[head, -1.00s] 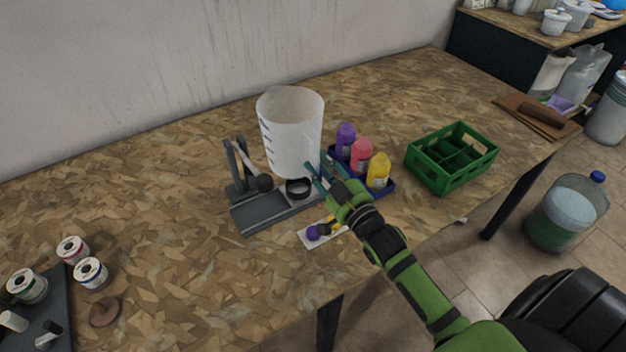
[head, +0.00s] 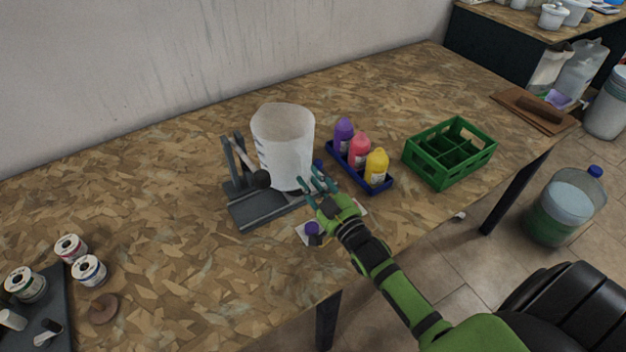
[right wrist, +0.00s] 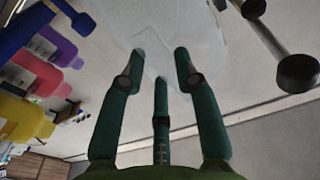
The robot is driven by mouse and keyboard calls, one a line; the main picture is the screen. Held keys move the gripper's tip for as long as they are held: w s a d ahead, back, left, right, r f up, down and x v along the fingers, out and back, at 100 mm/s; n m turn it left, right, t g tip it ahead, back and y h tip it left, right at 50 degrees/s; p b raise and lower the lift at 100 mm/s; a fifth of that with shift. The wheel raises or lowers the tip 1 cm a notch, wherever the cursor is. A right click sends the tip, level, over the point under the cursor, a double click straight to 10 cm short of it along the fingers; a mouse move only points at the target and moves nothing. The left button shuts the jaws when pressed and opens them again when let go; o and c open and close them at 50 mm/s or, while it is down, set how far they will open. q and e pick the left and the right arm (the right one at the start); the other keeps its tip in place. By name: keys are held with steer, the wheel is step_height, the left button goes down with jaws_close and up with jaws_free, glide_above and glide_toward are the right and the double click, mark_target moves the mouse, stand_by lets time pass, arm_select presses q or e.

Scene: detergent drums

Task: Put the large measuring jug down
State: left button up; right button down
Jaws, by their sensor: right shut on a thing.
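The large measuring jug (head: 284,150) is white and translucent, with dark marks on its left side. It stands upright over the grey base (head: 258,212) of a stand with a lever; I cannot tell whether its bottom touches. My right gripper (head: 318,184) is at the jug's lower right side, shut on it. In the right wrist view the fingers (right wrist: 160,70) reach up to the jug's pale wall (right wrist: 205,30); the exact contact is hard to see. My left gripper is not in view.
The lever's black knob (head: 262,179) is close left of the jug. A blue tray (head: 346,171) with purple, pink and yellow bottles stands right, then a green crate (head: 450,178). The table's left middle is clear.

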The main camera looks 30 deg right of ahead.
steer(key=c, duration=0.9)
jaws_free()
steer(key=shift+r, duration=0.15)
steer(key=shift+r+p, duration=0.45)
steer(key=shift+r, duration=0.05)
steer(key=shift+s+d+f+b, duration=0.15)
steer(key=shift+s+f+b, duration=0.15)
steer(key=shift+s, duration=1.7)
steer(key=shift+s+d+f+b, duration=0.2)
steer(key=shift+s+b, duration=0.2)
steer(key=shift+s, duration=1.6)
steer(key=shift+s+d+f+b, duration=0.15)
steer(key=shift+s+f+b, duration=0.15)
steer(key=shift+s, duration=1.7)
